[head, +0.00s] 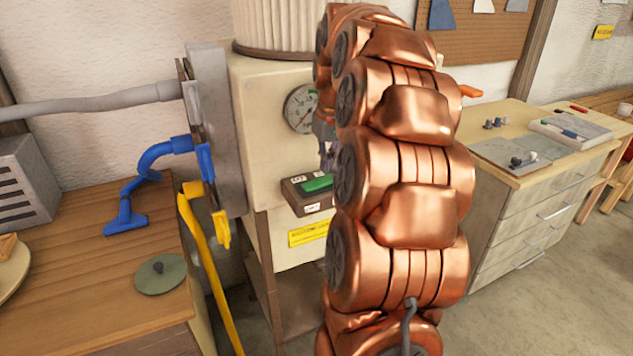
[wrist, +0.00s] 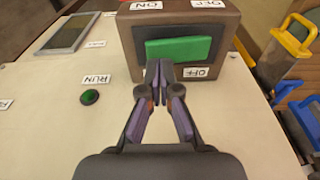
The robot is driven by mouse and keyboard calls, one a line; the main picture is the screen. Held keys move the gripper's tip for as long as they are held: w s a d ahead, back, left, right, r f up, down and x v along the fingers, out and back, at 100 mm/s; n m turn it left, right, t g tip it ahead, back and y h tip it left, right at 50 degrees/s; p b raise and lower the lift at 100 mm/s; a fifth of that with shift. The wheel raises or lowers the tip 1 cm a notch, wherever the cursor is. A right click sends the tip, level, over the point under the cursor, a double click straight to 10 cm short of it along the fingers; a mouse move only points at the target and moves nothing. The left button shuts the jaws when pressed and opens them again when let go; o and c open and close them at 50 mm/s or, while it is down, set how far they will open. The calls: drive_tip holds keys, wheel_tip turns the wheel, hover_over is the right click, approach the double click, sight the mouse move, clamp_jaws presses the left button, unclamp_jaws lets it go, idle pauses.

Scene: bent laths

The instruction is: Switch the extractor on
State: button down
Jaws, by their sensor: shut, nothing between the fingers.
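The extractor is a cream cabinet (head: 270,125) with a pale pleated drum on top. A dark switch box (head: 308,193) with a green rocker (head: 317,183) sticks out of its front. In the wrist view the rocker (wrist: 178,49) lies in a dark recess, with ON and OFF labels upside down on the box's edge. Another OFF label (wrist: 195,72) is beneath the rocker. A green lamp (wrist: 90,97) beside the RUN label looks dark. My gripper (wrist: 158,68) is shut and empty, fingertips at the rocker's lower edge; I cannot tell whether they touch. My arm mostly hides it in the head view.
A round gauge (head: 300,108) is above the switch box. Left are a wooden bench (head: 75,222), a blue nozzle (head: 127,216), a grey hose (head: 90,103) and a yellow bar (head: 212,270). A drawer unit (head: 535,205) stands right. Open floor lies at lower right.

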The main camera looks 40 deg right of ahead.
sight(327, 178)
drive_tip(key=shift+f+b, duration=0.6)
drive_tip(key=shift+f, duration=0.5)
idle(0.7)
drive_tip(key=shift+r, duration=0.15)
drive_tip(key=shift+r+p, duration=1.2)
drive_tip(key=shift+r, duration=2.2)
drive_tip(key=s+a+f+n+g, duration=0.1)
drive_tip(key=s+a+f, duration=0.2)
drive_tip(key=a, duration=0.7)
drive_tip(key=s+a+f+n+g, duration=0.1)
drive_tip(key=s+a+f+n, duration=0.1)
drive_tip(key=a, duration=0.9)
drive_tip(key=s+a+f, duration=0.5)
drive_tip(key=s, duration=0.4)
drive_tip(key=s+a+f+g, duration=0.1)
drive_tip(key=s+a+f, duration=0.5)
drive_tip(key=s, duration=0.3)
drive_tip(key=shift+s+a+n+g+y, duration=0.15)
drive_tip(key=shift+s+n+g+y, duration=0.15)
drive_tip(key=shift+n, duration=0.1)
